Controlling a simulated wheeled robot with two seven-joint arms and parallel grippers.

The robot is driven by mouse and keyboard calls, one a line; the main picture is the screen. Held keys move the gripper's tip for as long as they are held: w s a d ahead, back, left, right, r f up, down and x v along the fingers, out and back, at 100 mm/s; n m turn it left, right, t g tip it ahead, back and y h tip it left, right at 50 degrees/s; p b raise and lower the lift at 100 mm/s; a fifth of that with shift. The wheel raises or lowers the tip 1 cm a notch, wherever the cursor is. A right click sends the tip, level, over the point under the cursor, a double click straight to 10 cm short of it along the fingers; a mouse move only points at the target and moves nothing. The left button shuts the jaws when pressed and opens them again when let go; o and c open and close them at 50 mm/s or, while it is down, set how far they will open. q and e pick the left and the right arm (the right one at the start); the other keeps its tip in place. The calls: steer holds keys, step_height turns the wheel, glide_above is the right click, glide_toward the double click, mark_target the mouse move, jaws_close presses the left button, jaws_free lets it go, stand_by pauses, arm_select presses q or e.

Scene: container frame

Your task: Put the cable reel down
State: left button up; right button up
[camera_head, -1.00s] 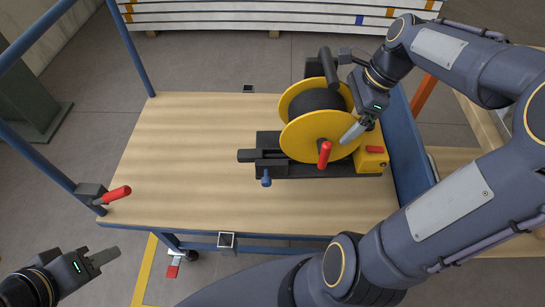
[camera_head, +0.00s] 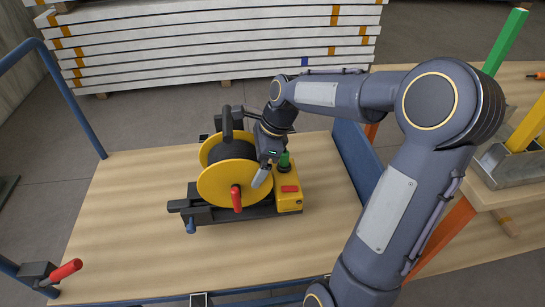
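The cable reel (camera_head: 230,184) has yellow flanges around a black drum and a red crank knob. It sits upright in a black base (camera_head: 215,214) on the wooden top of a blue-framed cart (camera_head: 130,225). A yellow box (camera_head: 288,199) with a red switch and a green knob is at the base's right end. My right gripper (camera_head: 262,178) is at the reel's right side, its grey finger pointing down beside the near flange. I see only one finger clearly, so its opening and any contact are unclear. My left gripper is out of view.
A black upright handle (camera_head: 227,122) rises behind the reel. A red-handled clamp (camera_head: 58,274) is at the cart's front left corner. The cart top is clear left of the reel. A wooden bench (camera_head: 510,185) stands at right; stacked white boards (camera_head: 210,45) lie behind.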

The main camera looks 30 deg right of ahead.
steer(key=shift+w+a+f+b, duration=0.15)
steer(key=shift+w+a+f, duration=0.2)
steer(key=shift+w+f, duration=0.15)
steer(key=shift+w+a+f+b, duration=0.15)
steer(key=shift+w+a+f, duration=0.25)
steer(key=shift+f, duration=0.2)
steer(key=shift+w+f+b, duration=0.1)
steer(key=shift+f+b, duration=0.3)
steer(key=shift+f, duration=1.35)
steer(key=o, duration=1.7)
steer(key=shift+f, duration=0.15)
